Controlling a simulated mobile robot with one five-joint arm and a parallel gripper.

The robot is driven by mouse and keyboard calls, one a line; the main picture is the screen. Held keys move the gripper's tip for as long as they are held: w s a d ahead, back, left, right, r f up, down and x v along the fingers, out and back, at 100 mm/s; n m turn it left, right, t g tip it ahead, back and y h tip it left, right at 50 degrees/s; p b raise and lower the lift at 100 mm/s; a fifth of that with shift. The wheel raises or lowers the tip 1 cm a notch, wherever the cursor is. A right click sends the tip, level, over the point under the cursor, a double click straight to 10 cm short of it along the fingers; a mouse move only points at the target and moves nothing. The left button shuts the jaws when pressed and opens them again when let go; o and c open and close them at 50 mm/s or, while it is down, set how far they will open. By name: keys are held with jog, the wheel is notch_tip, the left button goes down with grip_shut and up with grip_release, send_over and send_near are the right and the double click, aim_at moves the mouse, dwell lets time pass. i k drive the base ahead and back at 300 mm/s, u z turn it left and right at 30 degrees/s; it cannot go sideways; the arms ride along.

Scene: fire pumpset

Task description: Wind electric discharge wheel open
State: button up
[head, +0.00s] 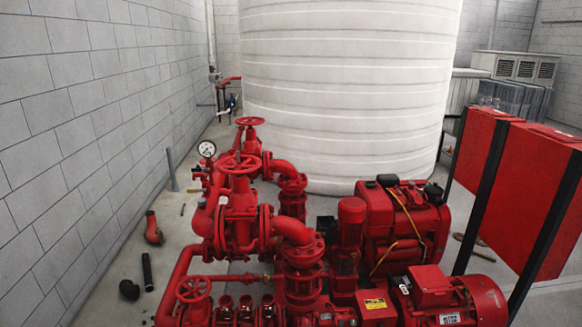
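Three red handwheels show on the red pump set. One upper handwheel (239,164) sits on top of a large valve (241,212) near the middle. A farther handwheel (250,121) sits behind it, near the white tank. A lower handwheel (193,289) is at the front left, close to the bottom edge. No label marks which one is the electric discharge wheel. A red electric motor (438,292) lies at the front right, with a red vertical pump (348,235) beside the piping. My gripper is not in view.
A block wall (90,110) runs along the left, and a white tank (345,90) stands behind. Red panels (490,160) on dark posts stand at right. A red fitting (153,228) and black pipe pieces (147,271) lie on the left floor strip, otherwise mostly clear.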

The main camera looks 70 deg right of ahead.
aim_at(239, 167)
jog(key=u, duration=0.05)
jog(key=k, duration=0.8)
jog(key=z, duration=0.95)
jog(key=i, duration=1)
